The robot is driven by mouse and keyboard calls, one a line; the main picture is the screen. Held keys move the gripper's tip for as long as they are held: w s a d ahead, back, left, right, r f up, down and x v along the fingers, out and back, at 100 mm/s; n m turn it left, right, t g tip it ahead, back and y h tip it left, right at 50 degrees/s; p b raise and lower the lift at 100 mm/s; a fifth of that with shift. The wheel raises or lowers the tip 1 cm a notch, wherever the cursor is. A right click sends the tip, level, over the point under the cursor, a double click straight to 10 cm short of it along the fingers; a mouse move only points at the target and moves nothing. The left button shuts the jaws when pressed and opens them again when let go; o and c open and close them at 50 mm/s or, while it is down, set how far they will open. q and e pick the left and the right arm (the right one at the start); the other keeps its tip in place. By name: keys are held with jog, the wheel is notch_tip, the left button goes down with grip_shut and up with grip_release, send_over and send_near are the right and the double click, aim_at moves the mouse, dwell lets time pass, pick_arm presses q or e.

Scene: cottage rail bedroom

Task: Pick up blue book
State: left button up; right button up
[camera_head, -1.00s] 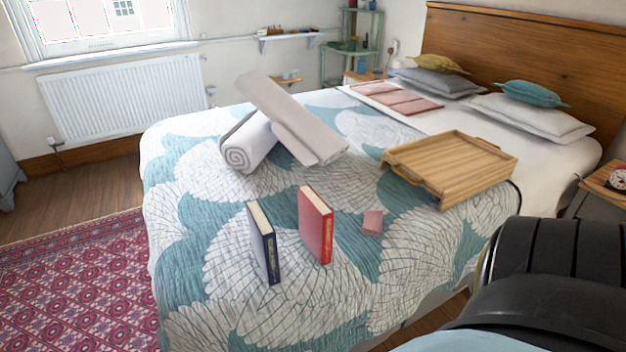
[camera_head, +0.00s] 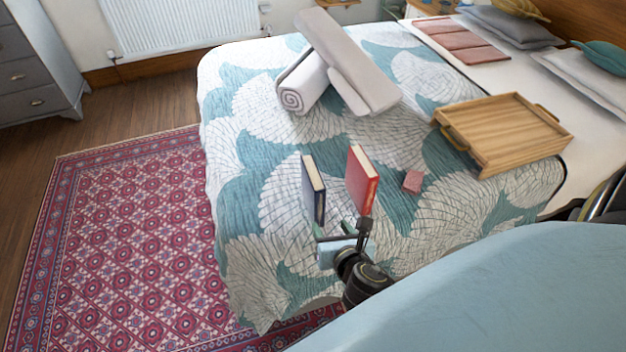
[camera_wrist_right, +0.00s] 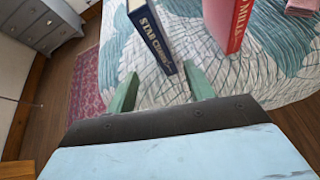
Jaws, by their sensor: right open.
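The dark blue book (camera_head: 314,189) stands upright on the bed's patterned quilt, its cream page edges facing up. In the right wrist view the blue book (camera_wrist_right: 152,36) shows white spine lettering, just beyond the fingertips. A red book (camera_head: 361,180) stands upright to its right; it also shows in the right wrist view (camera_wrist_right: 229,22). My right gripper (camera_head: 333,232) is at the near side of the books. In the right wrist view its green fingers (camera_wrist_right: 162,84) are spread and empty, pointing toward the blue book. My left gripper is not in view.
A small pink block (camera_head: 412,181) lies right of the red book. A wooden tray (camera_head: 515,130) and rolled towels (camera_head: 345,60) lie farther back on the bed. Bare quilt (camera_head: 250,180) lies left of the blue book.

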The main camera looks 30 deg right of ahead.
aim_at(318, 200)
jog(key=w, duration=0.2)
jog(key=w+d+n, duration=0.1)
jog(key=w, duration=0.2)
jog(key=w+n+b, duration=0.1)
jog(key=w, duration=0.1)
jog(key=shift+w+d+r+t, duration=0.15)
jog(key=shift+w+d+t, duration=0.15)
jog(key=shift+w+t, duration=0.1)
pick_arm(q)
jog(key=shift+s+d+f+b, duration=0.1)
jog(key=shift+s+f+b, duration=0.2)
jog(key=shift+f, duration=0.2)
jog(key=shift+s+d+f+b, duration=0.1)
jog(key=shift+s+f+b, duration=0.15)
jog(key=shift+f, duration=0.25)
pick_arm(e)
jog(key=x, duration=0.5)
jog(key=shift+w+d, duration=0.1)
jog(key=shift+d, duration=0.25)
grip_shut()
